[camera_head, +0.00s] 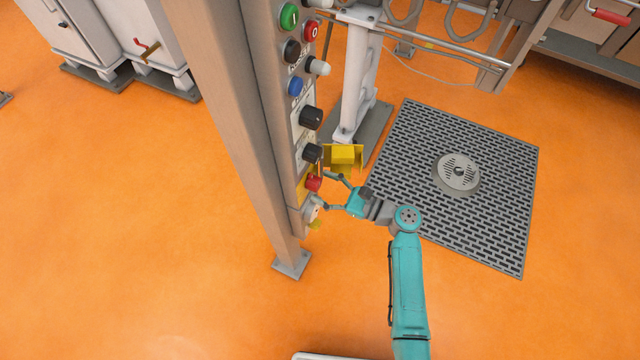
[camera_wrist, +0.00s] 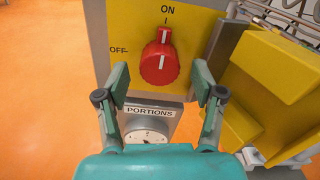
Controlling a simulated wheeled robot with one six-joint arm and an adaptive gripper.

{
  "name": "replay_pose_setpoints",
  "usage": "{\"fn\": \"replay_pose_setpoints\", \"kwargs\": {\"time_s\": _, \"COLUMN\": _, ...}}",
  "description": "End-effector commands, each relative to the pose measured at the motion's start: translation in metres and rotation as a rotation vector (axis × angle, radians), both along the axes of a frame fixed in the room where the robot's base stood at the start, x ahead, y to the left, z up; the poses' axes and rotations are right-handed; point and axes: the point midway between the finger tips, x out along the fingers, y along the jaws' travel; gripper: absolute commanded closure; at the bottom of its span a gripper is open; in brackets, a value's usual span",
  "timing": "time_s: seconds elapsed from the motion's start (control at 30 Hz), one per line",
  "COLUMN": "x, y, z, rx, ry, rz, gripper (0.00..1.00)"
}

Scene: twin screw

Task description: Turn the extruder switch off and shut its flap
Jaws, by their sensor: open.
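The red extruder switch (camera_wrist: 158,66) sits on a yellow plate (camera_wrist: 205,30) in the wrist view. Its handle and white mark point up at ON; OFF is printed on the left. In the head view the red switch (camera_head: 313,183) is low on the panel's column. The yellow flap (camera_wrist: 275,75) stands open, swung out to the right of the plate; it also shows in the head view (camera_head: 343,156). My gripper (camera_head: 327,191) is open and faces the switch. In the wrist view its fingers are left and right of the knob, with gaps showing on both sides.
A PORTIONS dial (camera_wrist: 148,130) is just below the switch. Black knobs (camera_head: 311,118) and several push buttons line the column above. The open flap is close to my right finger in the wrist view. A floor drain grate (camera_head: 410,150) lies to the right.

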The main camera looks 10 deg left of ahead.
Motion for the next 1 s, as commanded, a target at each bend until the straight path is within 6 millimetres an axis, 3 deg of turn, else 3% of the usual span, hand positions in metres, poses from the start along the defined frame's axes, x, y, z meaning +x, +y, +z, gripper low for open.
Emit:
{"fn": "replay_pose_setpoints", "kwargs": {"time_s": 0.17, "x": 0.0045, "y": 0.0122, "z": 0.0006, "rx": 0.0, "ry": -0.001, "rz": 0.0, "gripper": 0.32}}
{"fn": "replay_pose_setpoints", "kwargs": {"time_s": 0.47, "x": 0.0053, "y": 0.0139, "z": 0.0004, "rx": 0.0, "ry": -0.001, "rz": -0.001, "gripper": 0.32}}
{"fn": "replay_pose_setpoints", "kwargs": {"time_s": 0.73, "x": 0.0053, "y": 0.0138, "z": 0.0003, "rx": 0.0, "ry": -0.001, "rz": -0.001, "gripper": 0.92}}
{"fn": "replay_pose_setpoints", "kwargs": {"time_s": 1.0, "x": 0.0052, "y": 0.0139, "z": 0.0002, "rx": -0.008, "ry": -0.019, "rz": -0.001, "gripper": 0.92}}
